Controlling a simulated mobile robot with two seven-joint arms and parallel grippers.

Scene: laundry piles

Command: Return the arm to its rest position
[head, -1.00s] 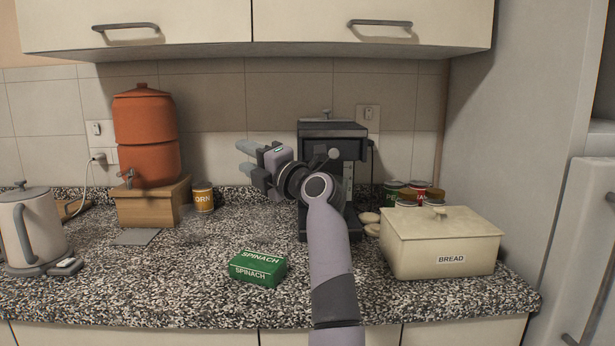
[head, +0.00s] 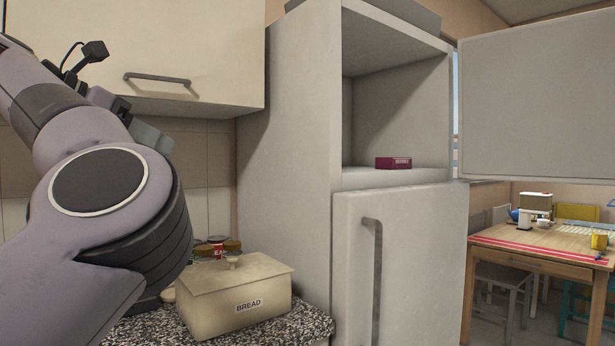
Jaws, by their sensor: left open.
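My left arm fills the left side of the head view, raised and folded close to the camera. My left gripper (head: 150,136) shows only in part behind the arm's links, in front of the tiled wall under the wall cupboard. It is open, and I see nothing held in it. Most of its jaws are hidden by the arm. My right gripper is not in view.
A tall cabinet (head: 300,150) has an open upper door (head: 535,95) and a dark red box (head: 393,163) inside. A wooden table (head: 545,250) stands at the right.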

